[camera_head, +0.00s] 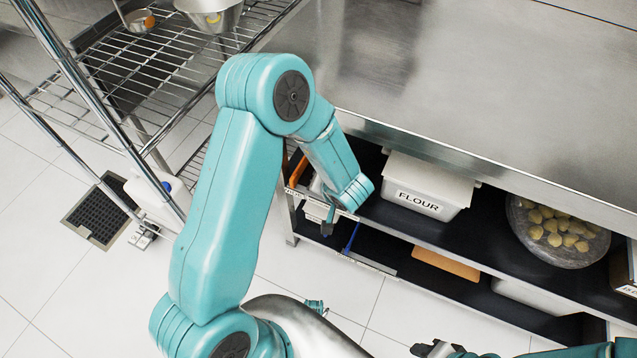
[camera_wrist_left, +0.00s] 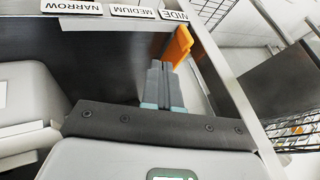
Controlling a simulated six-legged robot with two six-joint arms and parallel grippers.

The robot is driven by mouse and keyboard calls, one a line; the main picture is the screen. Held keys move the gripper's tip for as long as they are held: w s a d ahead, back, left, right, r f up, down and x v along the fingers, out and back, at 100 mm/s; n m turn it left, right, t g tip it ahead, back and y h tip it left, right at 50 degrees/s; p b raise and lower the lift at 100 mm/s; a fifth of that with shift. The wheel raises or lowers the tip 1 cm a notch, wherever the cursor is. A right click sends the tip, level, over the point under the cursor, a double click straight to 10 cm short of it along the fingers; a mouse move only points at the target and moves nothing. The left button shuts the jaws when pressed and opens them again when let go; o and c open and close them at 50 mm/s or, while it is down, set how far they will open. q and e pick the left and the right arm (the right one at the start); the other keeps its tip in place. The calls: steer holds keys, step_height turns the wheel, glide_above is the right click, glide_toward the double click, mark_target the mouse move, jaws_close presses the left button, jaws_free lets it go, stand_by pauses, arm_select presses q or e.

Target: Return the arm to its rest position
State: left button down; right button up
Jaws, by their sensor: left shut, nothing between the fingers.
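My left arm, teal with dark joint caps, rises through the middle of the head view, bends at the top and points down toward the shelf under the counter. Its gripper (camera_head: 328,222) is mostly hidden behind the wrist there, near the shelf's left end. In the left wrist view the gripper (camera_wrist_left: 160,70) shows two dark fingers pressed together with nothing between them. My right gripper (camera_head: 436,349) shows only in part as a dark shape at the bottom edge of the head view; its fingers cannot be made out.
An orange piece (camera_wrist_left: 178,46) stands just beyond the left fingertips, near NARROW, MEDIUM and WIDE labels. A white FLOUR bin (camera_head: 428,185) and a bowl of dough balls (camera_head: 558,236) sit under the steel counter (camera_head: 480,75). A wire rack (camera_head: 165,65) stands left; tiled floor is open lower left.

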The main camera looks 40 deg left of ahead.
arm_select(q)
steer(key=shift+d+r, duration=0.2)
steer(key=shift+r, duration=0.05)
stand_by(0.3)
steer(key=s+d+r+m+g+h+p, duration=0.2)
steer(key=s+d+h+p, duration=0.8)
steer(key=s+d, duration=0.6)
steer(key=shift+d+g+h+p, duration=0.4)
steer(key=shift+d+p, duration=0.4)
steer(key=shift+d, duration=0.1)
